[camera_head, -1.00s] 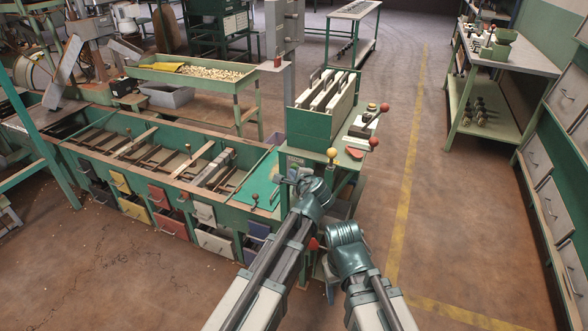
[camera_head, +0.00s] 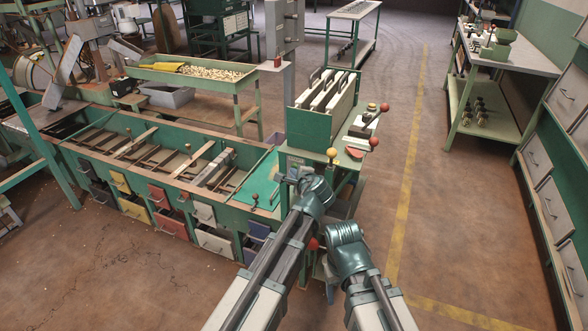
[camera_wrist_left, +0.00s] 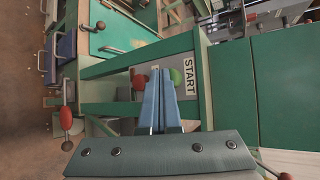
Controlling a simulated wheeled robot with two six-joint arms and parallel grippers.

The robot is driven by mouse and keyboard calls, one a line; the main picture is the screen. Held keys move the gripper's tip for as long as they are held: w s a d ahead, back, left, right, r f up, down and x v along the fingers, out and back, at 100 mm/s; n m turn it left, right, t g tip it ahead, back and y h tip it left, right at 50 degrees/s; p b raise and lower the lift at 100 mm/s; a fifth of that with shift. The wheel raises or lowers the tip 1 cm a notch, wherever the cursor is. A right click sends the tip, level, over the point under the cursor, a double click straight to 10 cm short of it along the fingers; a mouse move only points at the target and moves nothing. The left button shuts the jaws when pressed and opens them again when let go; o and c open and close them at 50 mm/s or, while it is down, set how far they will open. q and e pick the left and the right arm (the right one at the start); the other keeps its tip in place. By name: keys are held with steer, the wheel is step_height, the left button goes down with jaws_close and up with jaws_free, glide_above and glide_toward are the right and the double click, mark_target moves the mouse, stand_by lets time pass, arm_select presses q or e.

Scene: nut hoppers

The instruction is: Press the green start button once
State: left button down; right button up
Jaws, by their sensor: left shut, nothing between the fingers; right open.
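The green start button (camera_wrist_left: 175,77) shows in the left wrist view, just left of the white START label (camera_wrist_left: 189,77), on a grey panel. My left gripper (camera_wrist_left: 161,71) is shut and empty. Its two blue fingers are together, and their tips appear over the panel beside the green button, partly covering its left side. I cannot tell whether they touch it. In the head view the left wrist (camera_head: 316,188) is in front of the control panel (camera_head: 294,167), and the button cannot be made out. My right arm (camera_head: 347,248) is bent low to the right; its gripper is not visible.
A dark red button (camera_wrist_left: 138,82) sits left of the fingers on the same panel. A green sorting bench (camera_head: 258,214) lies to the left. The floor on the right is open.

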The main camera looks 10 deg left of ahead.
arm_select(q)
steer(key=shift+w, duration=0.2)
steer(key=shift+s, duration=0.1)
stand_by(0.4)
steer(key=shift+s+a, duration=0.15)
steer(key=shift+s, duration=0.65)
steer(key=shift+s, duration=0.1)
steer(key=s, duration=0.2)
steer(key=s+a, duration=0.1)
steer(key=s, duration=0.1)
steer(key=shift+s+a, duration=0.15)
steer(key=shift+s, duration=0.2)
